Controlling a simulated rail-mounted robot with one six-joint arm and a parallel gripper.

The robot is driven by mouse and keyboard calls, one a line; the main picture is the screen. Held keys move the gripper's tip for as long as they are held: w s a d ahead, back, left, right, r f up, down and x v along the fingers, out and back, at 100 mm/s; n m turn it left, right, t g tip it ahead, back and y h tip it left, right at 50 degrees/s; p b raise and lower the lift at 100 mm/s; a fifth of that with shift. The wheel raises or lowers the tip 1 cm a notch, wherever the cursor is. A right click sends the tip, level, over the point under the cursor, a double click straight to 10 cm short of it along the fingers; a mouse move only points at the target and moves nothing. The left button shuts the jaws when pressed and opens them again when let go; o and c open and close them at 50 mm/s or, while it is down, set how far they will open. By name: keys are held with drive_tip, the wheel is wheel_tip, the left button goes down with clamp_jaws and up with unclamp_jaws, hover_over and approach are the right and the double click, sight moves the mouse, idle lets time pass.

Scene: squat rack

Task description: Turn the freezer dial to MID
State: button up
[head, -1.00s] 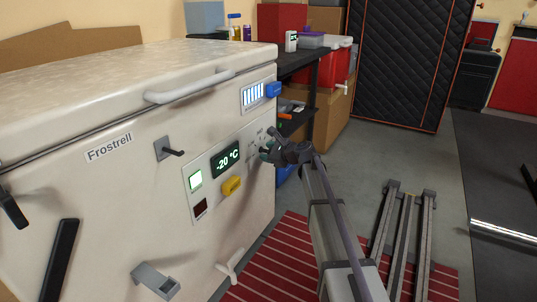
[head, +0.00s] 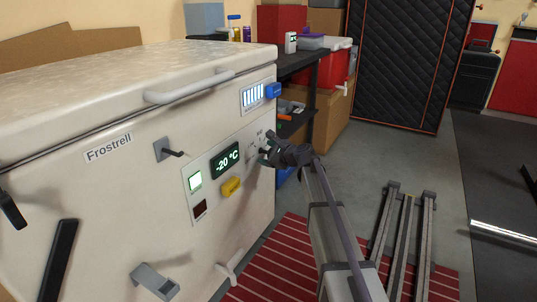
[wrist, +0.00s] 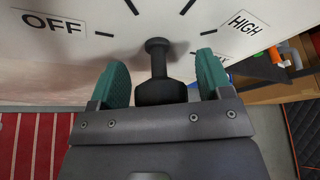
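The white chest freezer (head: 110,190) marked Frostrell fills the left of the head view. Its control panel (head: 205,200) has a display reading -20 °C. In the wrist view the black dial (wrist: 158,70) sticks out from the panel between the OFF label (wrist: 53,22) and the HIGH label (wrist: 243,23). Another label is mostly hidden behind the right fingertip. My gripper (wrist: 162,82) is open, its green fingertips on either side of the dial with gaps showing. In the head view my gripper (head: 268,153) is at the panel's right end, hiding the dial.
A yellow knob (head: 230,187) and a blue part (head: 273,90) project from the freezer front. A black peg (head: 172,152) and a white handle (head: 190,88) also stick out. A dark shelf (head: 300,62) stands behind. Red striped mat (head: 275,260) lies below.

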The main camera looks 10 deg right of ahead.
drive_tip(key=p+v, duration=0.3)
drive_tip(key=v, duration=0.7)
drive_tip(key=shift+s+d+r, duration=0.15)
drive_tip(key=shift+s+d, duration=0.1)
drive_tip(key=shift+s, duration=0.05)
